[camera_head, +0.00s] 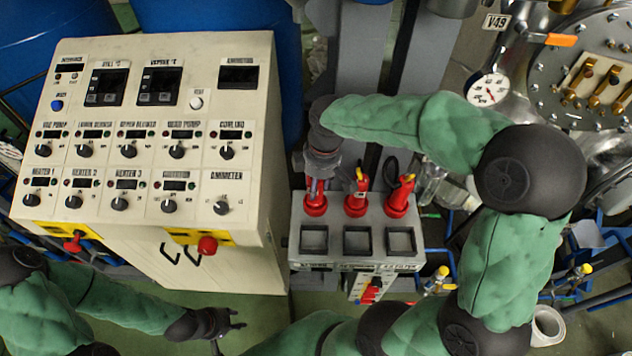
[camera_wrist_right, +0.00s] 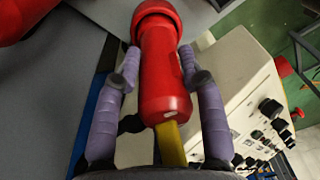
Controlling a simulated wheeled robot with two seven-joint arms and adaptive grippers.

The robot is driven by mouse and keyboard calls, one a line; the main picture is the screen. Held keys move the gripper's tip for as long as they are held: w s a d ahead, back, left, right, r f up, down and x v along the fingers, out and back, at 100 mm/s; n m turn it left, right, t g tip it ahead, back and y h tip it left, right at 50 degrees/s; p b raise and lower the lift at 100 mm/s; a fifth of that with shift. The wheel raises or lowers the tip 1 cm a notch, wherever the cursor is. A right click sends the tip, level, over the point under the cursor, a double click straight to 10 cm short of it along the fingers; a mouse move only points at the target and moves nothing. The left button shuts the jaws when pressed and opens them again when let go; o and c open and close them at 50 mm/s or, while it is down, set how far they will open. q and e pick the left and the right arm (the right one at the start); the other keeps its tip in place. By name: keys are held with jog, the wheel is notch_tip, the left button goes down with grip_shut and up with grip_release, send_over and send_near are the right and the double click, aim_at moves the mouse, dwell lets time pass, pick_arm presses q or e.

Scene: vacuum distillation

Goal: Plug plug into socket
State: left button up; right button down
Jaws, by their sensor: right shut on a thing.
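A grey box (camera_head: 297,243) in the middle carries a row of red plugs. The left red plug (camera_head: 315,203) stands under my right gripper (camera_head: 317,172), which comes down from above. In the right wrist view the purple-padded fingers of my right gripper (camera_wrist_right: 159,85) are shut on the red body of this plug (camera_wrist_right: 160,65), and its yellow tail (camera_wrist_right: 171,145) points toward the camera. Its wide red collar lies at the far end; whether it is seated in a socket I cannot tell. My left gripper (camera_head: 238,319) is empty, fingers apart, low on the left.
The middle red plug (camera_head: 356,204) and the right red plug (camera_head: 399,199) stand close beside the held one. A cream control cabinet (camera_head: 150,130) with knobs and displays is to the left. A steel vessel with a gauge (camera_head: 488,90) is at the right, and pipes rise behind the box.

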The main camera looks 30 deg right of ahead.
jog(key=shift+f, duration=0.35)
jog(key=c, duration=0.7)
grip_release()
jog(key=shift+o, duration=0.2)
jog(key=shift+r, duration=0.15)
jog(key=r, duration=0.8)
jog(key=d+r, duration=0.1)
jog(key=r, duration=0.2)
jog(key=shift+s+r, duration=0.4)
